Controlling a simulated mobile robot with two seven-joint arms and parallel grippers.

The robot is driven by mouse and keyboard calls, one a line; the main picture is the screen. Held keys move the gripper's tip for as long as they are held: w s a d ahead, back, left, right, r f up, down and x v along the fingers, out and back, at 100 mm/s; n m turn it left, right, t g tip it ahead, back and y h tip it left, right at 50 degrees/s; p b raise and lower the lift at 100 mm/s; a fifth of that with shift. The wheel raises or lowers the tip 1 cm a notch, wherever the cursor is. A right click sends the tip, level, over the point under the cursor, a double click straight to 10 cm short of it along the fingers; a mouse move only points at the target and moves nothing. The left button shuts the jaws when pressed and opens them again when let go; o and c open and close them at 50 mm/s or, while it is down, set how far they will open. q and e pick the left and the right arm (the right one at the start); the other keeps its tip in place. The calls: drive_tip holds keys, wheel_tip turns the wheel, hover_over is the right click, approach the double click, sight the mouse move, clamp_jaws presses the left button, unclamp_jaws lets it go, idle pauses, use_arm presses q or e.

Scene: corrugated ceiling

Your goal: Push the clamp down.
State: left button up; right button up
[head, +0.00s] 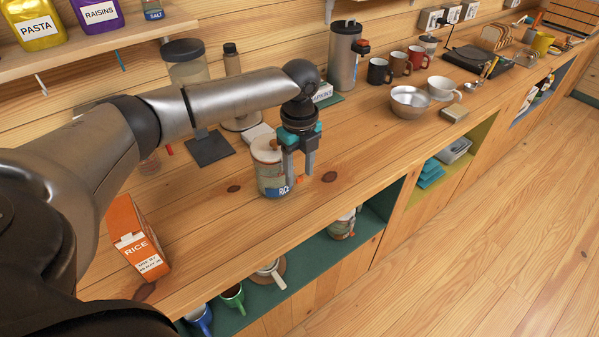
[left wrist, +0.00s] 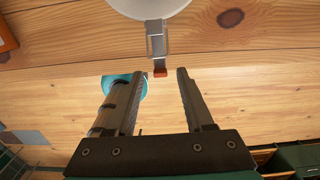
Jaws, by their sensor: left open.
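The clamp is a metal wire bail with a red-orange tip (left wrist: 160,73), at the side of a jar labelled RICE (head: 266,180). In the left wrist view it sticks out from the jar's pale round lid (left wrist: 150,6). In the head view the orange tip (head: 299,179) shows at the jar's right side. My left gripper (head: 301,180) points down beside the jar, open. In the left wrist view the clamp tip lies between the fingertips of the left gripper (left wrist: 159,72); I cannot tell if they touch it. My right gripper is not in view.
An orange rice box (head: 138,240) stands on the wooden counter (head: 215,215) at the left. Behind the jar are a glass canister (head: 188,70) and a grey dispenser (head: 343,60). A metal bowl (head: 410,103) and mugs stand to the right.

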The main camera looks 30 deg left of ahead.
use_arm(q)
drive_tip(key=shift+f, duration=0.45)
drive_tip(key=shift+c, duration=0.2)
clamp_jaws()
